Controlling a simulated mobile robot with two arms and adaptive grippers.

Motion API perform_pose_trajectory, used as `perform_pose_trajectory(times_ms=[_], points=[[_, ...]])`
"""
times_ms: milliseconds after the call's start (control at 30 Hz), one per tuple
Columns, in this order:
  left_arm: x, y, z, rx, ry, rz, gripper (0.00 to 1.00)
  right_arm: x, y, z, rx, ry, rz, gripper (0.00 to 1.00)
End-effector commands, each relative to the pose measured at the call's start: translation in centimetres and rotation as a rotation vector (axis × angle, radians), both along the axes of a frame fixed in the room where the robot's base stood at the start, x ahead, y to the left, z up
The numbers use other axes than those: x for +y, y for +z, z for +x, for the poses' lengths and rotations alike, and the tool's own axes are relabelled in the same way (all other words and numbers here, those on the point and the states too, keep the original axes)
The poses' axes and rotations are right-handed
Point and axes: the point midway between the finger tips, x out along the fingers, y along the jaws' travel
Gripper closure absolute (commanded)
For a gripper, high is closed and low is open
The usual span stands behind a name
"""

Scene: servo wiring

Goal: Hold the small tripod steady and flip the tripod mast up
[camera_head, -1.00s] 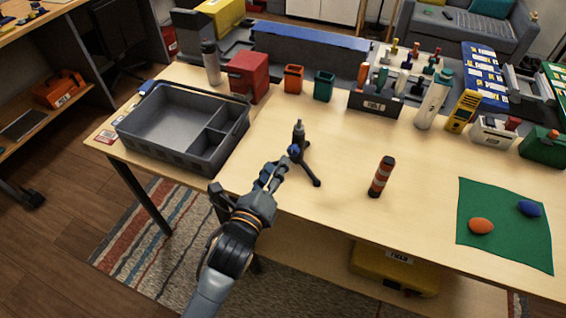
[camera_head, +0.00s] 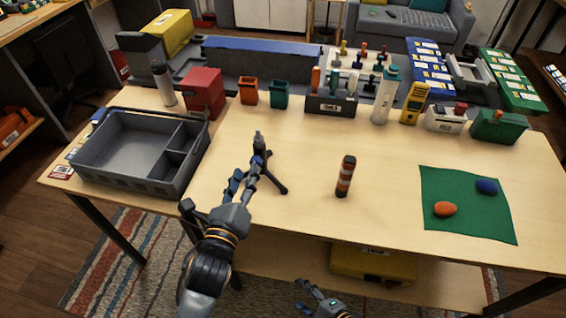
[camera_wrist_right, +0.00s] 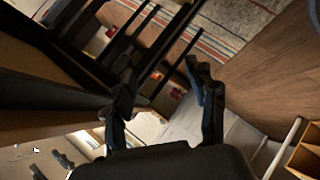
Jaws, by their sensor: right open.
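The small dark tripod (camera_head: 259,146) stands on the table right of the grey bin, a grey-tipped post at its top and splayed legs below. My left gripper (camera_head: 246,176) is at the tripod's near left side, its fingers against or very close to it. The fingers overlap the tripod's lower part, so I cannot tell whether they grip it. My right gripper (camera_head: 312,296) is low at the bottom edge of the head view, in front of the table and away from the tripod. In the right wrist view its fingers (camera_wrist_right: 163,90) are apart with nothing between them.
A grey divided bin (camera_head: 120,176) stands on the left. An orange-striped cylinder (camera_head: 345,176) stands to the right of the tripod. A green mat (camera_head: 465,225) with orange and blue egg-shaped objects lies further right. Containers and tools line the back. The tabletop around the cylinder is clear.

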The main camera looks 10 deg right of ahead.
Motion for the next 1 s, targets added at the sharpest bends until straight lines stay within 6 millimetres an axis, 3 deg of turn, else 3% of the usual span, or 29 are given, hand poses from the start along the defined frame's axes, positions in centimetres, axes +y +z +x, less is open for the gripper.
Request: perform_pose_trajectory(times_ms=[33, 200, 300, 500, 800, 1000], points=[[0.0, 0.0, 0.0, 0.0, 0.0, 0.0, 0.62, 1.8, 2.5, -0.5, -0.068, 0.086, 0.001, 0.43], [0.0, 0.0, 0.0, 0.0, 0.0, 0.0, 0.62, 7.1, 11.0, -2.5, -0.336, 0.353, -0.028, 0.43], [0.0, 0.0, 0.0, 0.0, 0.0, 0.0, 0.62, 8.8, 16.1, -1.2, -0.597, 0.494, -0.144, 0.43], [0.0, 0.0, 0.0, 0.0, 0.0, 0.0, 0.62, 8.1, 20.2, 5.5, -0.964, 0.575, -0.476, 0.43], [0.0, 0.0, 0.0, 0.0, 0.0, 0.0, 0.62, 5.2, 25.6, 16.4, -1.326, 0.584, -1.022, 0.43], [0.0, 0.0, 0.0, 0.0, 0.0, 0.0, 0.62, 3.7, 28.6, 20.8, -1.44, 0.577, -1.281, 0.43]])
